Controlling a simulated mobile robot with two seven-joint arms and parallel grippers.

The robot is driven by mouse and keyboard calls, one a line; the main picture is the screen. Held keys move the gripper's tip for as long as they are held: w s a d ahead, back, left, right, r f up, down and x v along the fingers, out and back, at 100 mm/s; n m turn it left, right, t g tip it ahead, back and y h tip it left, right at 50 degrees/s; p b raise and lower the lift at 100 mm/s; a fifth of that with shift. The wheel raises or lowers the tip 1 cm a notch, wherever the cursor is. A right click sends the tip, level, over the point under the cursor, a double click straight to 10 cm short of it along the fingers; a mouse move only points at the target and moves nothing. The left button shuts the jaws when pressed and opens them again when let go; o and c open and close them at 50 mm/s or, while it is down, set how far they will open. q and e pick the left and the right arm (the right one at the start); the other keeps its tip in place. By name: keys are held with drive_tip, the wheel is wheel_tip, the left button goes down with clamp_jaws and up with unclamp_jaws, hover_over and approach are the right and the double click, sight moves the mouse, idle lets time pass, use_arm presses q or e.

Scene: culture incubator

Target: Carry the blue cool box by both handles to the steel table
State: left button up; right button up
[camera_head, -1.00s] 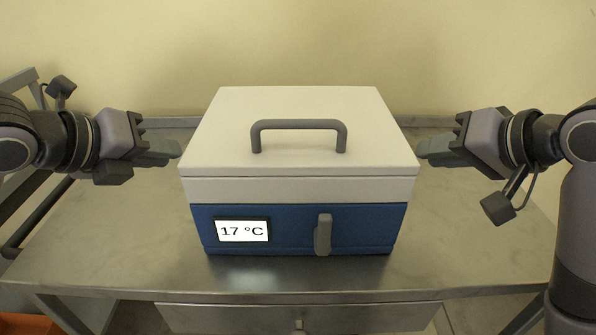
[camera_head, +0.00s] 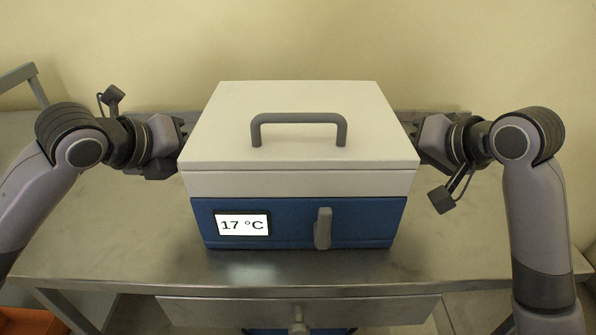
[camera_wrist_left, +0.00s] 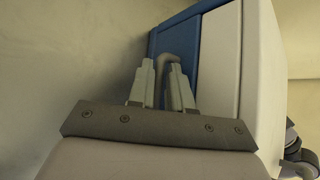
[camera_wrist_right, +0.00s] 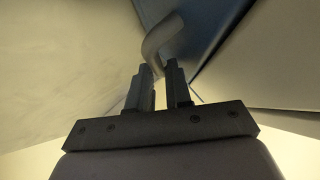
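The blue cool box (camera_head: 365,222) stands on a metal table (camera_head: 455,235). It has a white lid (camera_head: 300,108) with a grey top handle (camera_head: 299,121), a display reading 17 °C (camera_head: 242,225) and a grey front latch (camera_head: 323,228). My left gripper (camera_wrist_left: 164,88) is at the box's left side, its fingers closed around the grey left handle (camera_wrist_left: 170,62). My right gripper (camera_wrist_right: 160,82) is at the right side, its fingers closed around the right handle (camera_wrist_right: 162,38). In the head view the box hides both side handles and the fingertips.
A drawer (camera_head: 230,308) sits under the table's front edge. A pale wall (camera_head: 300,40) rises close behind the table. A metal rail (camera_head: 20,75) shows at the far left, and an orange object (camera_head: 35,315) lies low at the lower left. The tabletop beside the box is clear.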

use_arm(q)
clamp_jaws()
use_arm(e)
clamp_jaws()
idle(1.0)
use_arm(q)
drive_tip(key=shift+a+r, duration=0.1)
drive_tip(key=shift+r, duration=0.15)
use_arm(e)
drive_tip(key=shift+r, duration=0.25)
